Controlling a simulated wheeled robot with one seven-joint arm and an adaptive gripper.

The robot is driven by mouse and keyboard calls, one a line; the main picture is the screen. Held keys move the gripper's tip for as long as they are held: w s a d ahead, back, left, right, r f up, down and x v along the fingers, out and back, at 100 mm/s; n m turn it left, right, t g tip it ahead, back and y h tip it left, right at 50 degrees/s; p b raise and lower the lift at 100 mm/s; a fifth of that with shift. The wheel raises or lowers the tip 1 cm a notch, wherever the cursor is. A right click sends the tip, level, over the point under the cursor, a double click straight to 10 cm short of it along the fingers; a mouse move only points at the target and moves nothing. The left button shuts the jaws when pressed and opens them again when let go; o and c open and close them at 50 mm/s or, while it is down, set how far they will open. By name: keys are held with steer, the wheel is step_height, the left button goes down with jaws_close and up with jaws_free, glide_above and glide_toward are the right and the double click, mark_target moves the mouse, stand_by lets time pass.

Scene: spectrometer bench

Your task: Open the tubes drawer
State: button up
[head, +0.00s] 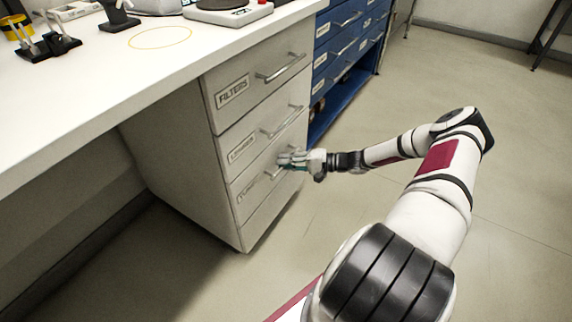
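A pale drawer unit stands under the bench, its top drawer (258,86) labelled FILTERS. The second drawer (240,150) has a label too small to read surely. The third drawer (250,188) has a label that looks like TUBES, but it is blurred. All the drawer fronts look flush. My gripper (284,161) is at the right half of the third drawer, at its bar handle (270,176), and covers part of it. I cannot tell whether the fingers touch or enclose the bar.
The white benchtop (100,80) overhangs the unit and carries a balance (228,8) and small instruments. A blue cabinet (340,50) with drawers and an open shelf stands behind to the right. The floor (320,220) in front of the drawers is clear.

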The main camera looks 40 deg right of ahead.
jaws_close()
steer(key=s+d, duration=0.4)
steer(key=s, duration=0.9)
steer(key=s+d+b, duration=0.1)
steer(key=s+d, duration=0.4)
steer(key=s, duration=0.8)
steer(key=s+d+b, duration=0.1)
steer(key=s+d, duration=0.4)
steer(key=s, duration=0.8)
steer(key=shift+d, duration=0.1)
jaws_free()
